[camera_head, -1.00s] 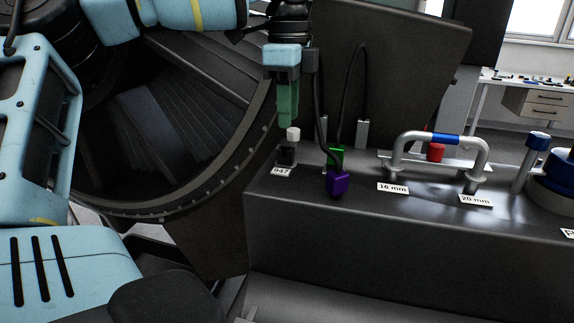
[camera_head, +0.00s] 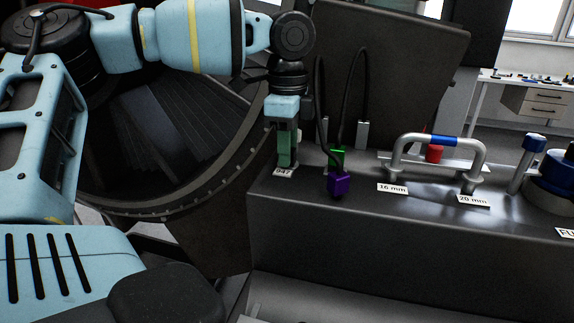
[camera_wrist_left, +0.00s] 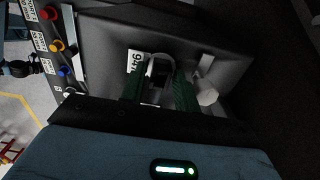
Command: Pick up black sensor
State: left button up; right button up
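The black sensor stood at the left end of the dark bench beside the 947 label (camera_head: 284,172); in the head view my gripper now hides it. In the left wrist view a dark piece (camera_wrist_left: 156,82) with a grey arch shows between the fingers, beside the same label (camera_wrist_left: 134,63). A pale faceted cap (camera_wrist_left: 207,95) shows just outside the right finger. My left gripper (camera_head: 287,152) points down at the sensor's spot. Its green fingers (camera_wrist_left: 159,92) stand apart on either side of the dark piece; contact cannot be seen. My right gripper is not in view.
A grey handle with blue grip (camera_head: 445,140) stands farther right. The turbofan casing (camera_head: 205,190) is at left. The bench front is clear.

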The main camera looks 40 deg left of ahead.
pick_arm(q)
grip_shut()
jog(key=shift+r, duration=0.15)
notch_tip(320, 180, up, 18)
dwell(0.6)
